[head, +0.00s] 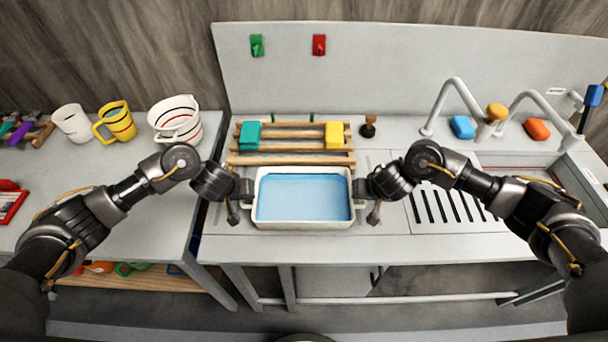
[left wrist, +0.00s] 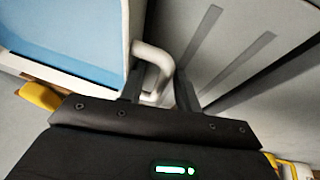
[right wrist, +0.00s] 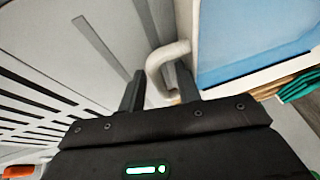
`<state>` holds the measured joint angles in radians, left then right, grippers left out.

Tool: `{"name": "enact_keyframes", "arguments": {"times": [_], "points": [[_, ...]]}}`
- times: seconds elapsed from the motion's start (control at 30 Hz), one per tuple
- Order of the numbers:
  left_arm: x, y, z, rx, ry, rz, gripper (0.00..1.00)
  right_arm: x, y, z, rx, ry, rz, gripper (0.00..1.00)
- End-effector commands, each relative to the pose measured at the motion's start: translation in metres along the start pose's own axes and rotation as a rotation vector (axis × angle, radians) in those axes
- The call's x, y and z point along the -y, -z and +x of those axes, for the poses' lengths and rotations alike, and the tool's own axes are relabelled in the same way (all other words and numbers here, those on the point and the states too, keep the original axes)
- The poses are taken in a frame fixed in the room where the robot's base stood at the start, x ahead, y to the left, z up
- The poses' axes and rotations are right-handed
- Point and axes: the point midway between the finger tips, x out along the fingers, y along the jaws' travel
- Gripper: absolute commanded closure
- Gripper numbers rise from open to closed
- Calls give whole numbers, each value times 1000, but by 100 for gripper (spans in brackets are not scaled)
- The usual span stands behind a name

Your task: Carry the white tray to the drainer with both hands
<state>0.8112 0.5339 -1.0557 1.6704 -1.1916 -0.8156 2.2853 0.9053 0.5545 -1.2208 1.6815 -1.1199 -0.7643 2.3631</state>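The white tray (head: 303,225) with a blue inside sits level at the front of the counter, in the middle of the head view. Its left handle (left wrist: 167,62) shows in the left wrist view, and its right handle (right wrist: 158,62) in the right wrist view. My left gripper (head: 240,190) is at the left handle, fingers (left wrist: 160,88) apart on either side of the bar. My right gripper (head: 367,188) is at the right handle, its fingers (right wrist: 161,88) also apart around the bar. A slotted drainer area (head: 418,212) lies right of the tray.
A wooden slatted rack (head: 290,159) stands behind the tray, with a teal block (head: 250,135) and a yellow block (head: 334,134) on it. Taps (head: 462,95) and a sink (head: 520,160) are at right. Cups and a jug (head: 176,120) stand on the left table.

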Motion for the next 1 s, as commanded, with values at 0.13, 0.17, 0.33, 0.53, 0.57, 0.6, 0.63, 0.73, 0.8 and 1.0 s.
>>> {"name": "enact_keyframes", "arguments": {"times": [0.13, 0.17, 0.33, 0.53, 0.57, 0.6, 0.63, 0.73, 0.8, 1.0], "points": [[0, 0, 0, 0, 0, 0, 67, 0, 0, 0, 0, 0, 0, 67], [0, 0, 0, 0, 0, 0, 67, 0, 0, 0, 0, 0, 0, 67], [-1, 1, -6, -1, -3, -1, 67, 0, 0, 0, 0, 0, 0, 67], [-2, 2, -38, -5, -5, 4, 67, 0, 0, 0, 0, 0, 0, 67], [-2, 2, -45, -5, -5, 5, 67, 0, 0, 0, 0, 0, 0, 67], [-1, 2, -55, -7, -3, 6, 67, 0, 0, 0, 0, 0, 0, 67], [0, 4, -60, -10, -2, 8, 67, 0, 0, 0, 0, 0, 0, 67], [1, 3, -77, -7, 1, 6, 67, 0, 0, 0, 0, 0, 0, 67], [0, 3, -87, -8, -1, 7, 67, 0, 0, 0, 0, 0, 0, 67], [0, 2, -110, -4, -2, 4, 67, 0, 0, 0, 0, 0, 0, 67]]}}
